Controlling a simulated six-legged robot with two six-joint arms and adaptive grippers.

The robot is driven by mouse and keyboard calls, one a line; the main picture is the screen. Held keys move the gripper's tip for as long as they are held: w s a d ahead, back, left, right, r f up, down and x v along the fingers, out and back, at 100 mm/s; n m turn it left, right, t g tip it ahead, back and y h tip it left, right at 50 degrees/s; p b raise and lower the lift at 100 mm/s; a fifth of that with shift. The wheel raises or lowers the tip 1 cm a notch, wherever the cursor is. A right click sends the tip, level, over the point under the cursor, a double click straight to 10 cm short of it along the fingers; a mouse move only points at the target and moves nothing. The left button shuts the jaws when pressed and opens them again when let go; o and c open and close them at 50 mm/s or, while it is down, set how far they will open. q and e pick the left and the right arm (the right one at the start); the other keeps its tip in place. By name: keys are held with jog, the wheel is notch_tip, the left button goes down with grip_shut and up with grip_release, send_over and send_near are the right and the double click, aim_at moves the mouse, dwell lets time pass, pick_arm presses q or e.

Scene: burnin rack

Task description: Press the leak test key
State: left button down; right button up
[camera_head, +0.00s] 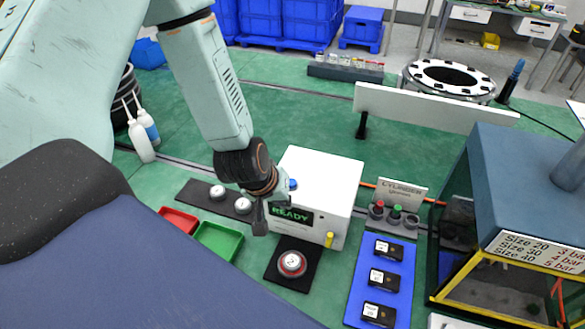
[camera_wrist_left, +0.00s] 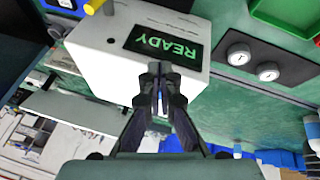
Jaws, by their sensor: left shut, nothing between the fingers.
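The leak tester is a white box (camera_head: 330,185) with a dark display reading READY in green (camera_head: 291,214). A small blue button (camera_head: 293,184) shows at its upper left, partly beside my gripper; I take it to be the key, but no label is readable. In the left wrist view the shut fingertips (camera_wrist_left: 155,72) overlap the white box (camera_wrist_left: 100,55) just beside the READY display (camera_wrist_left: 163,45). Contact cannot be told. My right gripper is out of view.
A yellow knob (camera_head: 329,240) sits on the box's front. A round part rests on a black pad (camera_head: 290,284) before it. Red (camera_head: 180,219) and green trays (camera_head: 217,242) lie left. A blue mat (camera_head: 384,255) with black blocks and a framed enclosure (camera_head: 505,205) stand right.

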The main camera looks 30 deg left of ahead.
pick_arm(q)
jog(key=w+a+r+n+t+p, duration=0.1)
jog(key=w+a+r+n+t, duration=0.1)
jog(key=w+r, duration=0.5)
notch_tip(320, 180, up, 3)
jog(key=shift+w+a+r+p, duration=0.25)
jog(key=shift+a+p, duration=0.1)
jog(key=shift+a, duration=0.2)
jog(key=shift+w+f, duration=0.1)
jog(key=shift+f, duration=0.1)
